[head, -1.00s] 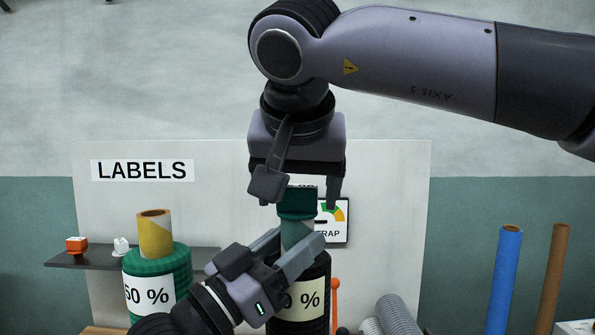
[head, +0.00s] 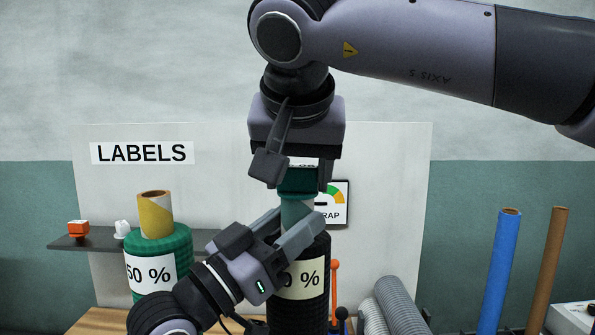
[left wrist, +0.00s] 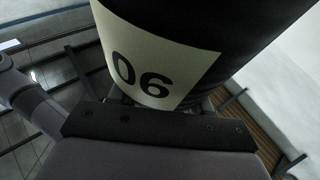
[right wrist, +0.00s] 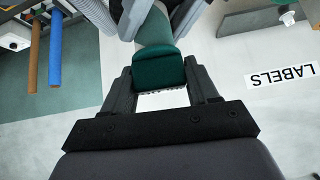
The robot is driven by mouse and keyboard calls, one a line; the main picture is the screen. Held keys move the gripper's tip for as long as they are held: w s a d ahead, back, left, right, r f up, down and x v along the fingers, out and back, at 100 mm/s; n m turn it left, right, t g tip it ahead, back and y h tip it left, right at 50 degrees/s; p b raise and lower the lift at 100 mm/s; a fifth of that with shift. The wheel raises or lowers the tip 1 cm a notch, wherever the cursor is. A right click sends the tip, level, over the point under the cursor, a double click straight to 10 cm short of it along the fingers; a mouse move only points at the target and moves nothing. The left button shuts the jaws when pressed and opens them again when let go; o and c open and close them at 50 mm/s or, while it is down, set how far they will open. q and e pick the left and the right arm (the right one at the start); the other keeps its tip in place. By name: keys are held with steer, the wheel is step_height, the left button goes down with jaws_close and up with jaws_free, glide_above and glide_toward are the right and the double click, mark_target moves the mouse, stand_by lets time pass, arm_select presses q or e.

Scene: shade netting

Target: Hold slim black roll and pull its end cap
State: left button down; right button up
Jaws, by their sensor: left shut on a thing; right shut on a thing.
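The slim black roll (head: 312,312) stands upright with a pale percent label and a green core (head: 296,213) at its top; it also shows close up in the left wrist view (left wrist: 235,25). The dark green end cap (head: 297,183) sits over the core's top; it also shows in the right wrist view (right wrist: 158,71). My left gripper (head: 290,228) is shut on the roll at its upper end, its fingers around the core. My right gripper (head: 298,178) is shut on the cap from above. The fingertip contacts are partly hidden.
Blue (head: 503,265) and brown tubes (head: 550,270) stand farther right.

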mark_target(298, 167)
steer(key=shift+r, duration=0.85)
steer(key=shift+r, duration=1.45)
steer(key=shift+r, duration=0.1)
steer(key=shift+r, duration=1.95)
arm_select(q)
steer(key=shift+c, duration=2.1)
jaws_free()
steer(key=shift+a, duration=0.1)
steer(key=v, duration=0.8)
